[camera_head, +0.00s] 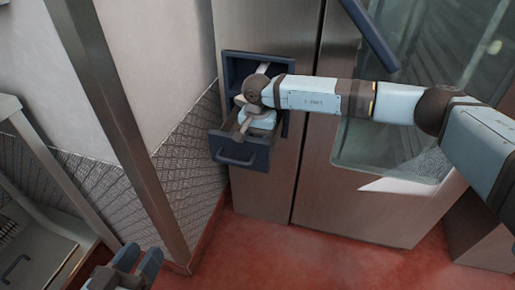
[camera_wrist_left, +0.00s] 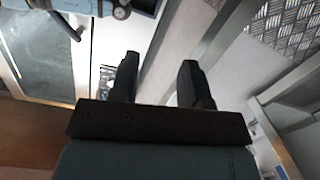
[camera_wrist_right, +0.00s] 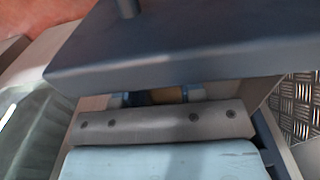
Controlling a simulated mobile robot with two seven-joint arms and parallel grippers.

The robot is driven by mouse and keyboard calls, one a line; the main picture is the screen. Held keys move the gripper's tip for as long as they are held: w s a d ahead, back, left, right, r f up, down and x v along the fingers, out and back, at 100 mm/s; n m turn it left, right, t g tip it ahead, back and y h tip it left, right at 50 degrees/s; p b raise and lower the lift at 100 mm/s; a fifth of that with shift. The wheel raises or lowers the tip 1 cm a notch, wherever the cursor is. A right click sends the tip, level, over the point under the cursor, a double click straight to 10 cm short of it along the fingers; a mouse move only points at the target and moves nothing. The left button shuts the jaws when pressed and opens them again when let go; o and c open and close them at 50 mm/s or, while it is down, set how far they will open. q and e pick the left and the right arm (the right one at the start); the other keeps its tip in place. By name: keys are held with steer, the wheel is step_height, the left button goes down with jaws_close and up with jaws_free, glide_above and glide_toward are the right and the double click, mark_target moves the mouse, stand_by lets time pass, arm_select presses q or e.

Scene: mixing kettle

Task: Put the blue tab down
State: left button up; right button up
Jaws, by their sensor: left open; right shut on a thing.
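My right gripper (camera_head: 252,122) reaches into an open dark blue drawer (camera_head: 240,150) in the metal cabinet. In the right wrist view the drawer's front panel (camera_wrist_right: 165,48) hides most of the fingers. A small dark blue piece, apparently the blue tab (camera_wrist_right: 142,98), shows in the narrow gap between my right fingers, beside a tan patch; most of it is hidden. The right gripper is shut on it. In the head view I cannot make out the tab. My left gripper (camera_head: 138,262) is open and empty at the bottom left, well away from the drawer; its spread fingers show in the left wrist view (camera_wrist_left: 160,65).
A glass-fronted cabinet door (camera_head: 400,130) stands right of the drawer, with a dark blue bar handle (camera_head: 370,35) above. A metal post (camera_head: 120,120) stands to the left, and a metal rack (camera_head: 40,200) further left. The red floor (camera_head: 300,265) in front is clear.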

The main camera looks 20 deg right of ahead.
step_height(320, 180, down, 3)
steer(key=shift+f+b, duration=0.1)
steer(key=shift+b, duration=0.25)
arm_select(q)
steer(key=shift+w+a, duration=0.1)
steer(key=shift+w, duration=0.2)
steer(key=shift+f, duration=0.1)
arm_select(e)
steer(key=o, duration=0.6)
arm_select(q)
steer(key=shift+m, duration=0.3)
arm_select(e)
steer(key=shift+o, duration=0.2)
arm_select(q)
steer(key=shift+n+t, duration=0.6)
steer(key=shift+t, duration=0.3)
steer(key=r+p, duration=0.4)
steer(key=shift+s+r, duration=0.15)
steer(key=shift+s, duration=0.05)
arm_select(e)
step_height(320, 180, up, 12)
steer(key=shift+r, duration=0.1)
